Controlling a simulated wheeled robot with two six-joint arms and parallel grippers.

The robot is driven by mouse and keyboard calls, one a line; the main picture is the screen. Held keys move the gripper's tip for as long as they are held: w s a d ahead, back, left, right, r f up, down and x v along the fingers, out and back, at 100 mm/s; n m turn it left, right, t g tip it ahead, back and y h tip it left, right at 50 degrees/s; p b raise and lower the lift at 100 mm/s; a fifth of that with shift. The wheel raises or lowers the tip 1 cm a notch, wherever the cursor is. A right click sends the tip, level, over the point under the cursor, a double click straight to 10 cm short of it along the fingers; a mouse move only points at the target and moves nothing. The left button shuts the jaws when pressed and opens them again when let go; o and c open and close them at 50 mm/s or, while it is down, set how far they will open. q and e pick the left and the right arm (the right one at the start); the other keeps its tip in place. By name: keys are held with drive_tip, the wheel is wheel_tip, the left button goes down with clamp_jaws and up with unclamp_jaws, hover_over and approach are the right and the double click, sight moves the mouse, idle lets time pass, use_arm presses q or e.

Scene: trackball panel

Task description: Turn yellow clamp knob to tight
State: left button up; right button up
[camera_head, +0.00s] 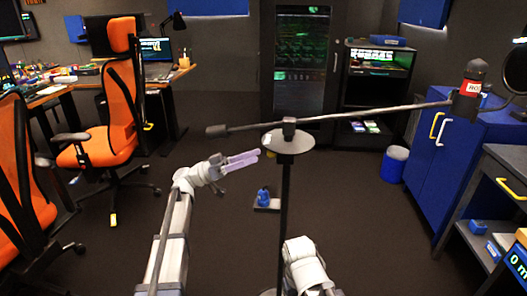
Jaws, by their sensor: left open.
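I cannot make out a yellow clamp knob in this view. A dark stand (285,205) rises in the middle, with a round pale plate (297,146) near its top and a black clamp (289,127) above it. A long boom arm (370,112) passes through the clamp. My left gripper (258,157) is open and empty, just left of the plate and slightly below it, apart from the stand in the picture. Its pale purple fingers point right. My right arm shows at the bottom centre, but its gripper is not visible.
Blue cabinets (440,150) with a yellow and a white handle stand at right, beside a blue bin (394,163). Orange chairs (120,110) and a desk are at left. The floor around the stand is mostly clear.

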use_arm(q)
drive_tip(key=shift+p+x, duration=0.55)
drive_tip(key=shift+x, duration=1.55)
clamp_jaws()
